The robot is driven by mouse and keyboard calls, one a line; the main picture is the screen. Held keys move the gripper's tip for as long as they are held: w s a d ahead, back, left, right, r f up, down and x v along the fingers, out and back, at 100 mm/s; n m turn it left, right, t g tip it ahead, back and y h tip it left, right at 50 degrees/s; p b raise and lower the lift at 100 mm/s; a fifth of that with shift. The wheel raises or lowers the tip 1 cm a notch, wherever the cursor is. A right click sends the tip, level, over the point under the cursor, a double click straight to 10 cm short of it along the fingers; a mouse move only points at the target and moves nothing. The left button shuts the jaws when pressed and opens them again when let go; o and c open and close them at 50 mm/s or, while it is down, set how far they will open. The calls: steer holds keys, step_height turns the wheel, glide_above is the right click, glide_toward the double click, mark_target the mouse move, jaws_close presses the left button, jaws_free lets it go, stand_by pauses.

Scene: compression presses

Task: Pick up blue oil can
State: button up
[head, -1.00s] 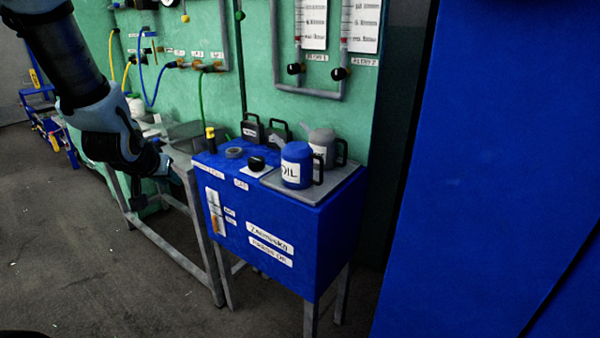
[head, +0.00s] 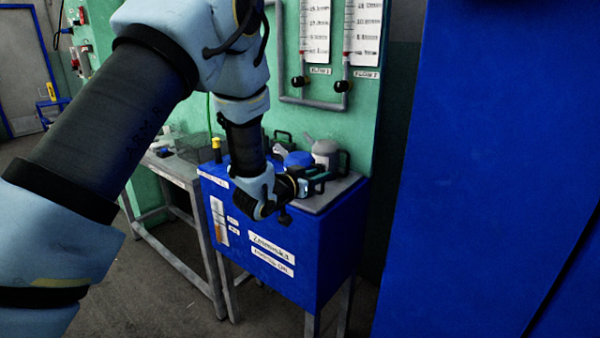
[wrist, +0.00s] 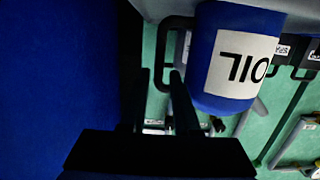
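The blue oil can (wrist: 235,60) fills the upper right middle of the wrist view, with a white label reading OIL turned upside down there. In the head view only its blue top (head: 297,158) shows; my gripper hides the rest. It stands on the grey top of the blue cabinet. Its black handle (wrist: 161,50) is at the side facing my gripper. My gripper (wrist: 160,80) is open, its two dark fingers apart at the handle; it also shows in the head view (head: 314,182). I cannot tell whether they touch the handle.
A grey can with a spout (head: 325,152) stands just behind the blue one. The blue cabinet (head: 310,250) is below my gripper. A green wall with gauges and pipes (head: 345,98) rises behind. A large blue panel (head: 490,170) stands at the right. A metal table (head: 180,170) is to the left.

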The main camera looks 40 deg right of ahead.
steer(key=p+x, duration=0.2)
steer(key=x, duration=0.2)
steer(key=shift+s+d, duration=0.1)
steer(key=shift+d+f+p, duration=0.15)
steer(key=shift+d+p, duration=0.15)
steer(key=shift+d, duration=0.25)
jaws_close()
stand_by(0.8)
